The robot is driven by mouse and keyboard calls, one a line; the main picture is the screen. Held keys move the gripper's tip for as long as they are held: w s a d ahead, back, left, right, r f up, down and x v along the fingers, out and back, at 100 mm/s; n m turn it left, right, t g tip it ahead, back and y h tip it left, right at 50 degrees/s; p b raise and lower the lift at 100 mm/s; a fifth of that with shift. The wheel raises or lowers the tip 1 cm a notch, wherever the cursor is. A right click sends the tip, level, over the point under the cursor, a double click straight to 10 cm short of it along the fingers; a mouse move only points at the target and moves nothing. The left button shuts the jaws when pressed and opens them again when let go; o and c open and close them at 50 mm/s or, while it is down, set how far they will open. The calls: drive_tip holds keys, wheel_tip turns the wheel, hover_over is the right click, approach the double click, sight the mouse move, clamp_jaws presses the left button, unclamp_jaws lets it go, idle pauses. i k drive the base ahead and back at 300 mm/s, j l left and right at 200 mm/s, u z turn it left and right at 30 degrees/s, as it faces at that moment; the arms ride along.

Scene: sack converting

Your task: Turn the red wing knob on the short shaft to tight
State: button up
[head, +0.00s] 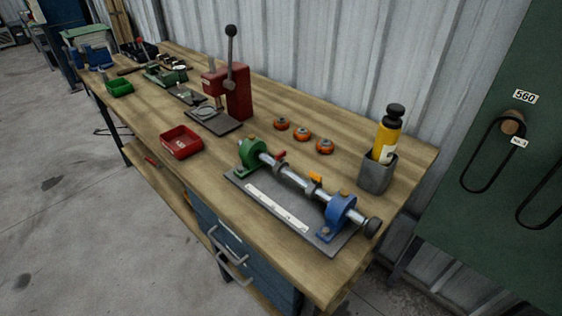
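A red wing knob (281,155) sits on top of a dark collar on the silver shaft (298,180), near the shaft's left end. An orange wing knob (315,177) sits on a second collar further right along it. The shaft runs between a green bracket (249,157) and a blue bracket (339,215), with a dark round end (372,227) past the blue one. Whether the red knob is tight or loose cannot be told. My gripper is not in view.
The fixture's grey plate (243,184) lies near the bench's right front edge. Behind it are several orange rings (302,134) and a yellow bottle (386,135) in a grey holder (376,176). A red lever press (238,92) and a red tray (181,142) stand left.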

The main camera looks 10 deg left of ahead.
sight(280, 157)
drive_tip(key=u, duration=0.45)
drive_tip(key=i+u, duration=0.15)
drive_tip(key=u, duration=0.25)
drive_tip(key=i+l+u, duration=0.15)
drive_tip(key=u, duration=0.2)
drive_tip(key=i+l+u, duration=0.1)
drive_tip(key=u, duration=0.3)
drive_tip(key=l, duration=0.05)
